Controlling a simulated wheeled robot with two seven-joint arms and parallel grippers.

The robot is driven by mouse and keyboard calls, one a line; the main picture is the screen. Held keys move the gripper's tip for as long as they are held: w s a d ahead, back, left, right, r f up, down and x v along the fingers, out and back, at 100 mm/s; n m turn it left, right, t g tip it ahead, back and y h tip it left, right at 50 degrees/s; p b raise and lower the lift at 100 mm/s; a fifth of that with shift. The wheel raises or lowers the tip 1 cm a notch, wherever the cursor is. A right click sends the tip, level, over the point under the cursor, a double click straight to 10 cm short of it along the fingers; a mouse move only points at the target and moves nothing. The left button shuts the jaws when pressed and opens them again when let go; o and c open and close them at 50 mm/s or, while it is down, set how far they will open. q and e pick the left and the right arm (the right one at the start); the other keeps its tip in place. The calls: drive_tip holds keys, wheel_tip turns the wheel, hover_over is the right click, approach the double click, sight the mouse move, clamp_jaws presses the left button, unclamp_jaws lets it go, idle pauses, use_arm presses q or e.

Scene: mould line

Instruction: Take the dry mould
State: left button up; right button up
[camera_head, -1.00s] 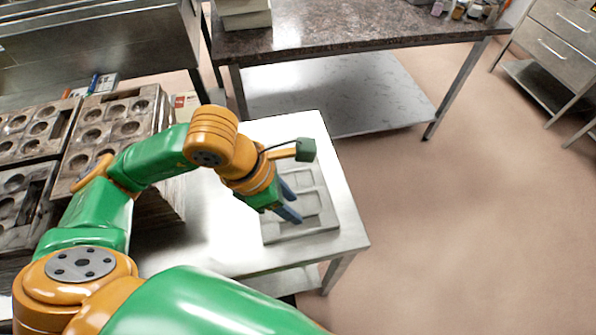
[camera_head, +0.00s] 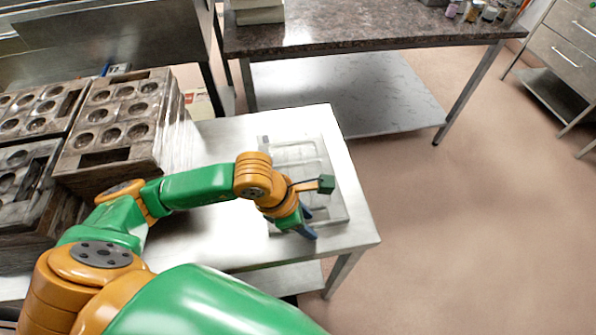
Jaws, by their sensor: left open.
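A pale grey, flat mould (camera_head: 288,153) with shallow rectangular compartments lies on the white table (camera_head: 219,143), near its right side. My left gripper (camera_head: 309,222) is at the near end of the mould, with its two blue fingers apart and pointing down to the right. The gripper and wrist hide part of the mould's near side. I cannot tell whether the fingers touch the mould. No object shows between the fingers. My right gripper is not in view.
Stacks of worn brown moulds with round hollows (camera_head: 118,118) stand at the left, beside my arm. A dark stone-topped bench (camera_head: 350,27) with a lower shelf (camera_head: 345,92) is behind. A drawer cabinet (camera_head: 565,50) is at far right. The floor (camera_head: 480,220) on the right is clear.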

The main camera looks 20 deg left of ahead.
use_arm(q)
drive_tip(key=shift+f+b, duration=0.25)
drive_tip(key=shift+b, duration=0.25)
drive_tip(key=shift+c, duration=0.2)
idle(0.3)
clamp_jaws()
idle(1.3)
